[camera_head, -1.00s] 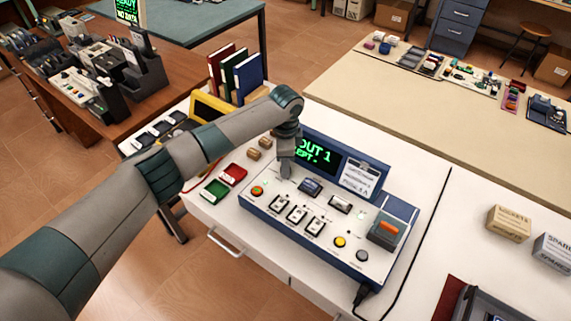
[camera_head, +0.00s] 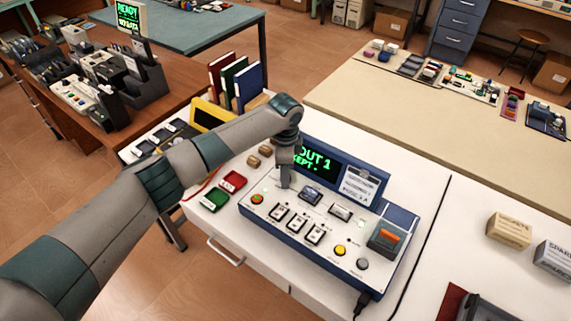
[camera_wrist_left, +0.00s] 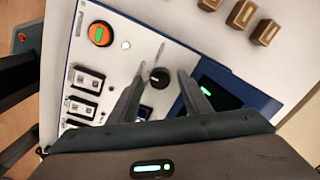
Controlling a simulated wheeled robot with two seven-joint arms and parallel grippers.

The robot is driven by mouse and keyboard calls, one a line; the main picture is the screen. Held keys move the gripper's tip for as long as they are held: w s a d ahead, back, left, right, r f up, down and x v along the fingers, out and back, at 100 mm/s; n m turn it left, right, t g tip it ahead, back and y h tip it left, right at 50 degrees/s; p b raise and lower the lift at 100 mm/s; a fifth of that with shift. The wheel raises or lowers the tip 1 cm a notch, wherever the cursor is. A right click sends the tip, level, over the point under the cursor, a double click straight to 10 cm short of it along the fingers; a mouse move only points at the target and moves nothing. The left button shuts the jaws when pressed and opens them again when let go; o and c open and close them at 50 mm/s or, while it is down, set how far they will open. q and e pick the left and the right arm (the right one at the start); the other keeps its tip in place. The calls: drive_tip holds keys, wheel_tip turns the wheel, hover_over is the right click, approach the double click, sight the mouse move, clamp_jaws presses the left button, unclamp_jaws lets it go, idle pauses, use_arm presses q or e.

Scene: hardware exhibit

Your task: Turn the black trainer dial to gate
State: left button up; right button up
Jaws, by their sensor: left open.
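The black trainer dial (camera_wrist_left: 160,77) is a small round knob on the white face of the blue-edged trainer console (camera_head: 300,255). My left gripper (camera_wrist_left: 161,72) is open, with one finger on each side of the dial in the left wrist view. I cannot tell whether the fingers touch it. A light mark shows on the dial, but the labels around it are unreadable. In the head view my left gripper (camera_head: 285,184) points down at the console's back left and hides the dial. My right gripper is not in view.
Red and green trays (camera_head: 232,181) lie left of the console. Several wooden blocks (camera_wrist_left: 241,15) stand behind.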

use_arm(q)
drive_tip(key=shift+r, duration=0.1)
wheel_tip(320, 180, up, 17)
drive_tip(key=s+b, duration=0.1)
drive_tip(key=b, duration=0.3)
drive_tip(key=shift+r, duration=0.1)
idle(0.4)
drive_tip(key=shift+s, duration=0.1)
